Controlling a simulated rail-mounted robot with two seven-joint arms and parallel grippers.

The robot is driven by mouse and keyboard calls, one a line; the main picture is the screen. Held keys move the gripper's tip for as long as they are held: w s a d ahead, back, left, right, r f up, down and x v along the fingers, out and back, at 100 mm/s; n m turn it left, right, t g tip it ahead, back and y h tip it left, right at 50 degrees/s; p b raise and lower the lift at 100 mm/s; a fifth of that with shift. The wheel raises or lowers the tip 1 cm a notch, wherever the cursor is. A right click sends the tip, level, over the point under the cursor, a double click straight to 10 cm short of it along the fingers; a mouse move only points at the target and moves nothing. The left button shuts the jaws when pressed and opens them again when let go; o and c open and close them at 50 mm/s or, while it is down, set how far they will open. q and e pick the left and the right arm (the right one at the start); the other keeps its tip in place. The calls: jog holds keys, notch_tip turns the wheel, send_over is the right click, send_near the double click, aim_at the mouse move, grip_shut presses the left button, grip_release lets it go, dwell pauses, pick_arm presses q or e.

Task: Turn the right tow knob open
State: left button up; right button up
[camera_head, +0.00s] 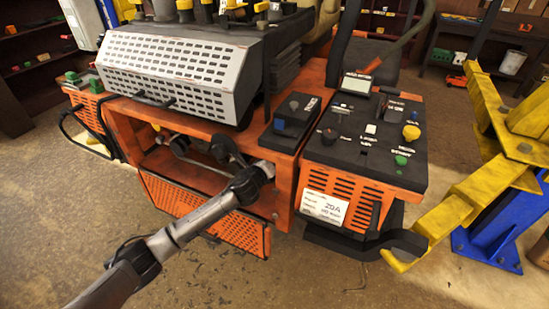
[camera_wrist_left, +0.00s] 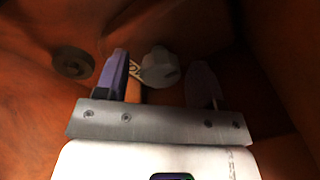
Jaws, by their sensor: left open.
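The orange mower (camera_head: 285,165) stands ahead, with an open bay low in its near side. My left arm comes in from the lower left, and its dark gripper (camera_head: 226,150) is inside this bay. In the left wrist view the gripper (camera_wrist_left: 159,60) is open, one finger on each side of a pale grey faceted knob (camera_wrist_left: 160,70), which looks like the right tow knob. I cannot tell whether the fingers touch it. A darker round knob (camera_wrist_left: 72,62) is to the left, outside the fingers. In the head view the gripper hides the grey knob. My right gripper is not in view.
A black control panel (camera_head: 345,150) with knobs and a small screen is on the mower's right. A yellow lift arm (camera_head: 470,195) stands at the right. The perforated grey cover (camera_head: 165,70) overhangs the bay. Orange walls close in around the gripper.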

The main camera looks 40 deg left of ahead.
pick_arm(q)
jog(key=shift+w, duration=0.15)
jog(key=shift+c, duration=0.4)
jog(key=c, duration=0.8)
jog(key=shift+c, duration=0.2)
